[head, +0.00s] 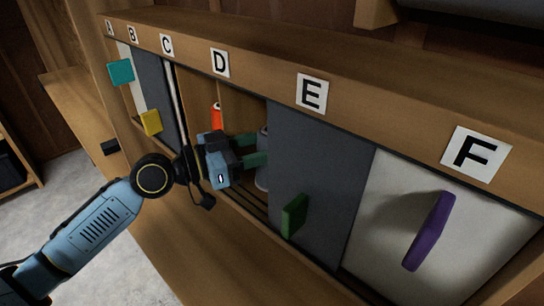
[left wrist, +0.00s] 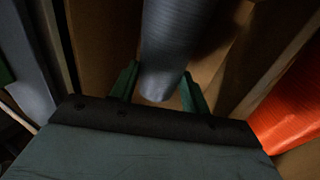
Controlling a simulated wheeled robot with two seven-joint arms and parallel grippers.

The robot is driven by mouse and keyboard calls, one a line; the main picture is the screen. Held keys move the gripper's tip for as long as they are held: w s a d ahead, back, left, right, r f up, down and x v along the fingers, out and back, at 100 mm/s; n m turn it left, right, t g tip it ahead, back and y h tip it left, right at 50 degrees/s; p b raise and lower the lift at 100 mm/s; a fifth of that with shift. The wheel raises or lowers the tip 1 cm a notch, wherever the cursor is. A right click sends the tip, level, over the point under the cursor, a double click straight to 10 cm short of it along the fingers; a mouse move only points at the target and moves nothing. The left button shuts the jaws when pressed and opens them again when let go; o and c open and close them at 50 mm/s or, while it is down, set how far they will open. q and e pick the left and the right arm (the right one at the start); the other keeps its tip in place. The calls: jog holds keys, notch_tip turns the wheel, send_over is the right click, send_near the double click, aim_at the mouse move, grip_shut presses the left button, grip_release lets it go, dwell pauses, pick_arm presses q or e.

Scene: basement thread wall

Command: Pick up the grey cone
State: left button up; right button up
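The grey cone (head: 262,178) stands inside the open bay under the D label, partly hidden behind my left gripper and the grey panel. In the left wrist view, the grey cone (left wrist: 172,40) comes down from the top, its rounded end between the two green fingers. My left gripper (head: 262,148) reaches into the bay, and it also shows in the left wrist view (left wrist: 160,75). Its fingers are apart, one on each side of the cone. A small gap shows at the left finger; contact at the right one is unclear. My right gripper is not in view.
An orange cone (head: 216,116) stands left of my gripper in the bay; it also shows in the left wrist view (left wrist: 288,105). A grey sliding panel (head: 325,170) with a green handle (head: 295,215) closes the right side. A white panel (head: 400,185) has a purple handle (head: 428,231).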

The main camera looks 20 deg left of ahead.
pick_arm(q)
jog(key=c, duration=0.5)
jog(key=shift+c, duration=0.2)
jog(key=shift+r, duration=0.15)
